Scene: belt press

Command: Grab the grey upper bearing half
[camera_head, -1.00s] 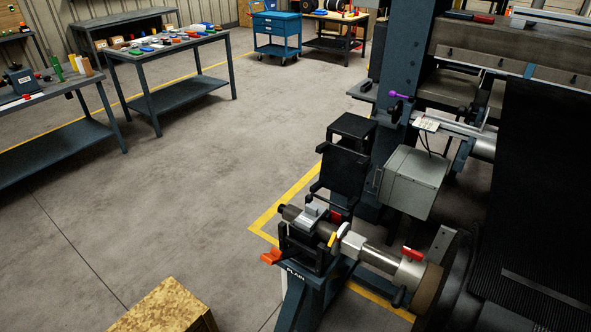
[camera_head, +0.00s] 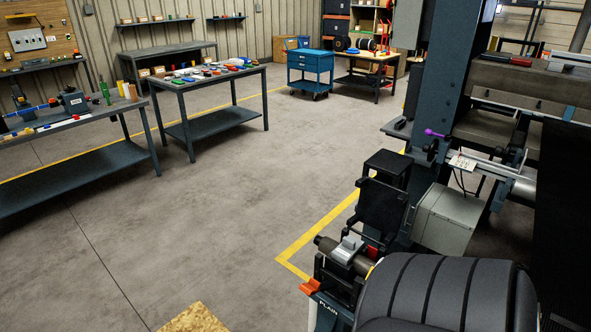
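A light grey block (camera_head: 348,249), which looks like the upper bearing half, sits on top of the shaft at the bearing stand (camera_head: 337,290) marked "PLAIN", in the lower right of the head view. The dark shaft end (camera_head: 325,243) sticks out to its left. An orange part (camera_head: 310,287) is at the stand's left side. A large dark ribbed shape in front hides the shaft and the stand's right side. Neither of my grippers is in view.
The grey machine column (camera_head: 450,75) and a light grey box (camera_head: 447,217) stand behind the bearing. A workbench (camera_head: 206,77) with coloured items, another bench (camera_head: 75,121) and a blue cart (camera_head: 310,65) stand farther back. The floor at centre is clear.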

